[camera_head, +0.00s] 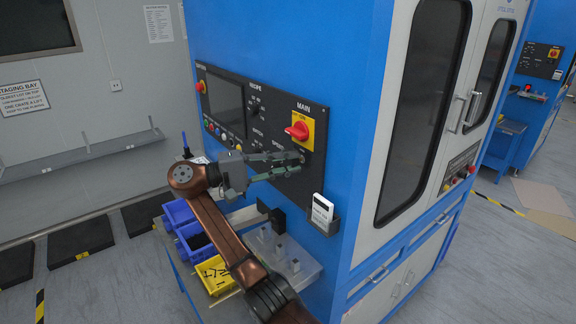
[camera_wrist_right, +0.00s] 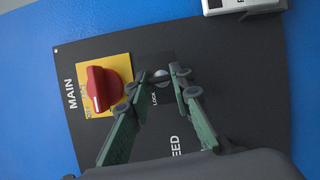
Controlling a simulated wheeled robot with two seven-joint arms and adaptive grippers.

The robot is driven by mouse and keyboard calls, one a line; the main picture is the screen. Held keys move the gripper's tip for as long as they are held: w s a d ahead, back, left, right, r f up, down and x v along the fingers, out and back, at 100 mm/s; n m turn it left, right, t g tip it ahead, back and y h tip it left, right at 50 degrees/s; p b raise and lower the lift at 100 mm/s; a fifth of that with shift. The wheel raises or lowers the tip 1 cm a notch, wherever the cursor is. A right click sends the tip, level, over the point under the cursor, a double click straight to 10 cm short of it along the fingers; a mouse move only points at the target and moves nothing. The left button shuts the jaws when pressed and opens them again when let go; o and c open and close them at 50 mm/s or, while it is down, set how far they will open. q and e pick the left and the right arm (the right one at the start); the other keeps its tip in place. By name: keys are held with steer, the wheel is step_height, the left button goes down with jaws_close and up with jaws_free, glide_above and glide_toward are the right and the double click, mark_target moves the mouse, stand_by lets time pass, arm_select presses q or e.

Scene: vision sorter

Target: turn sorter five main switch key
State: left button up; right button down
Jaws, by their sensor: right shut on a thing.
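The red main switch knob (camera_head: 298,131) sits on a yellow plate on the dark control panel, under the word MAIN. It also shows in the wrist view (camera_wrist_right: 103,88), left of my fingers. My right gripper (camera_head: 302,158) reaches to the panel just below the knob. In the wrist view its green fingertips (camera_wrist_right: 170,76) close together at the spot marked LOCK. They are shut on a small key there, mostly hidden by the tips. The key's exact angle cannot be told. My left gripper is out of view.
A white card holder (camera_head: 321,212) is fixed to the blue cabinet below the panel. Blue bins (camera_head: 178,213) and a yellow bin (camera_head: 215,275) stand beside my right arm. A panel screen and buttons (camera_head: 222,132) lie left of the gripper.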

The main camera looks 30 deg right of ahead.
steer(key=shift+m, duration=0.6)
steer(key=c, duration=1.7)
jaws_free()
steer(key=shift+v, duration=3.85)
steer(key=shift+r, duration=0.1)
